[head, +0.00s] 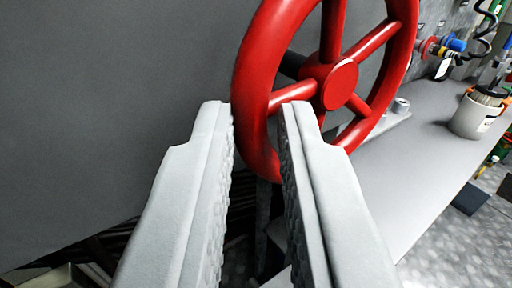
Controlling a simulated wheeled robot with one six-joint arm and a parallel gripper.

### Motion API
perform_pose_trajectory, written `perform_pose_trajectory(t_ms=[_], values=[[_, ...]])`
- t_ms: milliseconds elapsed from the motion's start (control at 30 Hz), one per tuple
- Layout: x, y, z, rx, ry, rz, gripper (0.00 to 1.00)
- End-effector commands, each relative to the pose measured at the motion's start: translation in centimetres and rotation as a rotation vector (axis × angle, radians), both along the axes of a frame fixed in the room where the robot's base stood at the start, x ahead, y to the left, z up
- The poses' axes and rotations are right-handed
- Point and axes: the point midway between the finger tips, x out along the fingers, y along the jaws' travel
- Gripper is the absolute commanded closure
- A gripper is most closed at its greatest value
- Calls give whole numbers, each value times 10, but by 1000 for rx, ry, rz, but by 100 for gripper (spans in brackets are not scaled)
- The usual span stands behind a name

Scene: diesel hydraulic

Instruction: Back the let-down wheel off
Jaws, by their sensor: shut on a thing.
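The let-down wheel (334,83) is a red handwheel with several spokes and a round hub, seen large in the upper middle of the head view. Its top is cut off by the picture edge. My gripper (258,115) comes up from the bottom with its two pale, ridged fingers. The fingertips lie on either side of the wheel's lower left rim, and the jaws are shut on that rim. The right fingertip covers a little of the rim and reaches toward a spoke. The shaft behind the hub is mostly hidden.
A dark grey panel (110,90) fills the left. A grey ledge (415,150) runs behind the wheel to the right, with a white pot (471,119) holding a brush on it. Coloured fittings (450,45) and a coiled black hose stand at the far right. Patterned floor (465,250) shows below.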

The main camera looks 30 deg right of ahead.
Motion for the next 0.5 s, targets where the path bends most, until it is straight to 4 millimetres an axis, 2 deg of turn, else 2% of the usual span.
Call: perform_pose_trajectory(t_ms=[500], values=[[2,-10,-28,-463,-14,-3,100]])
